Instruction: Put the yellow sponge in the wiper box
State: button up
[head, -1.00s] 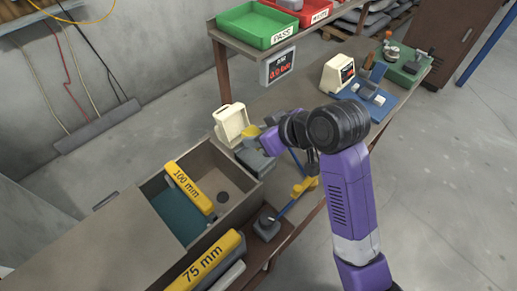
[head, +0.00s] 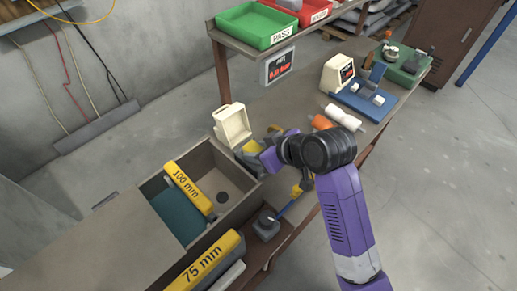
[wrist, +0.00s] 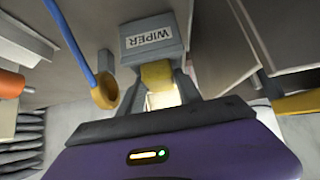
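The wiper box is a grey box (wrist: 152,38) with a white WIPER label, at the top middle of the wrist view. The yellow sponge (wrist: 157,75) is between my two grey fingers, right against or just in front of the box's edge. I cannot tell whether it touches the box. My gripper (wrist: 157,82) appears shut on the sponge. In the head view the sponge (head: 252,146) shows as a small yellow patch at the gripper's left end, beside the open cream case (head: 232,125). My purple wrist hides most of the grey box there.
A wooden drawer with a yellow 100 mm block (head: 188,186) lies at the left. Orange (head: 322,122) and white (head: 343,117) spools stand right of my gripper. A shelf with trays is behind.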

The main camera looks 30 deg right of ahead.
jog(key=shift+o, duration=1.3)
jog(key=shift+r, duration=0.1)
jog(key=shift+s+r, duration=0.15)
jog(key=shift+r, duration=0.1)
jog(key=v, duration=1.1)
jog(key=shift+s+r, duration=0.2)
jog(key=shift+d, duration=0.1)
